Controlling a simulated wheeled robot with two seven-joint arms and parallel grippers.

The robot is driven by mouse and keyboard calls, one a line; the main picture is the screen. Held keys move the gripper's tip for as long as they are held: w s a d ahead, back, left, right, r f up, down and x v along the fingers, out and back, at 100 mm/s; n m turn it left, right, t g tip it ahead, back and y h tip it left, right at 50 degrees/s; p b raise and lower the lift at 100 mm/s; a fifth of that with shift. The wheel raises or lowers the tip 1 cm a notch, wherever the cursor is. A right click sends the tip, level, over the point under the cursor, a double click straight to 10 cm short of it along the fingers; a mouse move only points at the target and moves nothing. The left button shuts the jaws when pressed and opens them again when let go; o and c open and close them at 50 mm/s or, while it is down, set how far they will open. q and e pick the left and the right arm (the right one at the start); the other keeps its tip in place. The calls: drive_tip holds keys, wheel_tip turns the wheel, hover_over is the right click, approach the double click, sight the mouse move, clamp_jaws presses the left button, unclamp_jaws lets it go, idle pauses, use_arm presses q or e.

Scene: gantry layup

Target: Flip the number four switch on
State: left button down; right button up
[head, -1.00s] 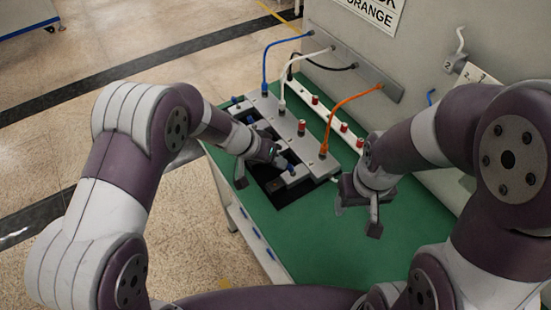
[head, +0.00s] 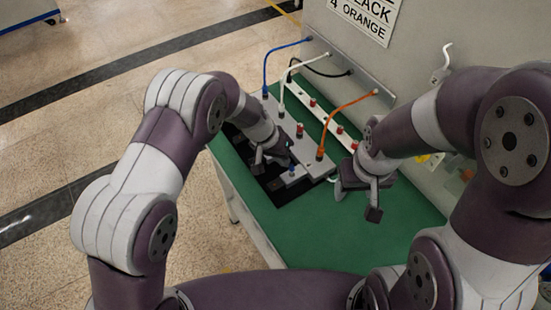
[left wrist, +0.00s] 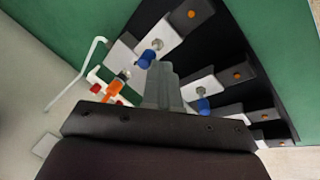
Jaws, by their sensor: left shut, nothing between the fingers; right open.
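The switch panel (head: 314,168) lies on the green bench top, with blue-tipped levers along its near side. A sign (head: 365,18) reads "4 ORANGE", and the orange cable (head: 345,102) plugs into the panel's front end. The lever beside it (head: 291,168) is at the right of my left gripper (head: 270,160). In the left wrist view, that blue-tipped lever (left wrist: 147,60) is close to the shut, empty fingertips (left wrist: 161,68); contact is unclear. Another blue-tipped lever (left wrist: 203,106) is to their right. My right gripper (head: 357,196) is open and empty beyond the panel's front end.
The green bench (head: 330,240) is clear in front.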

use_arm(q)
drive_tip(key=shift+w+d+f+b, duration=0.1)
drive_tip(key=shift+w+d+b, duration=0.15)
drive_tip(key=shift+d+b, duration=0.25)
drive_tip(key=shift+r, duration=0.2)
drive_tip(key=shift+r+p, duration=0.45)
drive_tip(key=shift+r, duration=0.35)
drive_tip(key=shift+a, duration=0.1)
